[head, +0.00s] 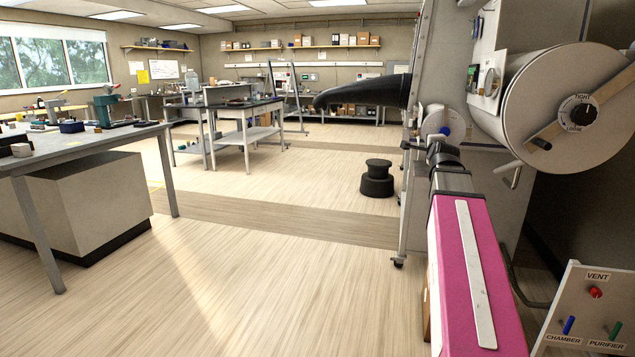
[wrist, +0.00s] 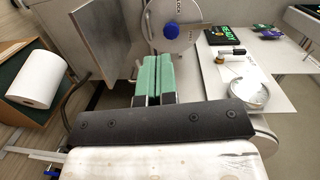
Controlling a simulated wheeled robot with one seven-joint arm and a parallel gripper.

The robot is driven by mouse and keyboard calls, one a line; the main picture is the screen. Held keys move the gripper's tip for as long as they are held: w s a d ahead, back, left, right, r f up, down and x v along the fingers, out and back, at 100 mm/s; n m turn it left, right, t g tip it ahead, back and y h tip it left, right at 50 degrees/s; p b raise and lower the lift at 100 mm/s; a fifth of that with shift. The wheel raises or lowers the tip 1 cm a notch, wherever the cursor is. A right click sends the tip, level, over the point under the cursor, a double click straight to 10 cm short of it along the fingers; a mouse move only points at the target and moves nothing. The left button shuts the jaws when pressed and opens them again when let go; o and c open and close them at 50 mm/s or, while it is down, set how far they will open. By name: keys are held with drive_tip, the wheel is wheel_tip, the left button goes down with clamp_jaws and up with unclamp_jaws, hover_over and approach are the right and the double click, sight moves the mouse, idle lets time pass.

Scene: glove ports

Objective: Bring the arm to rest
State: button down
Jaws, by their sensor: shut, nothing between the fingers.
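My arm, with a pink link carrying a white strip, reaches forward from the lower right of the head view beside the glovebox. My gripper (wrist: 157,60) shows in the wrist view as two green fingers lying side by side, shut with nothing between them. Its tips point toward a round pale cover with a blue knob (wrist: 178,36); I cannot tell the gap between them. In the head view the gripper is small at the far end of the arm, and its fingers cannot be made out clearly.
A large round door with a dial (head: 578,112) stands close right of my arm, above a valve panel (head: 590,318). A black glove (head: 365,92) sticks out leftward from the glovebox. A black stool (head: 377,180) stands beyond. The floor left of my arm is clear up to the workbench (head: 85,145).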

drive_tip(key=s+a+f+n+g+y, duration=0.1)
drive_tip(key=s+a+f+n+g, duration=0.2)
drive_tip(key=f, duration=0.7)
drive_tip(key=s+a+f+n+g+y, duration=0.1)
drive_tip(key=a+f+n+g, duration=0.3)
drive_tip(key=f, duration=0.6)
drive_tip(key=s+a+f+n+g+y, duration=0.1)
drive_tip(key=s+a+f+n, duration=0.3)
drive_tip(key=f, duration=0.6)
drive_tip(key=s+a+f+n+g, duration=0.4)
drive_tip(key=s+f, duration=0.3)
drive_tip(key=f, duration=0.2)
drive_tip(key=s+a+f+n+g, duration=0.4)
drive_tip(key=s+f, duration=0.4)
drive_tip(key=f, duration=0.2)
drive_tip(key=shift+a+g, duration=0.25)
drive_tip(key=shift+g, duration=0.25)
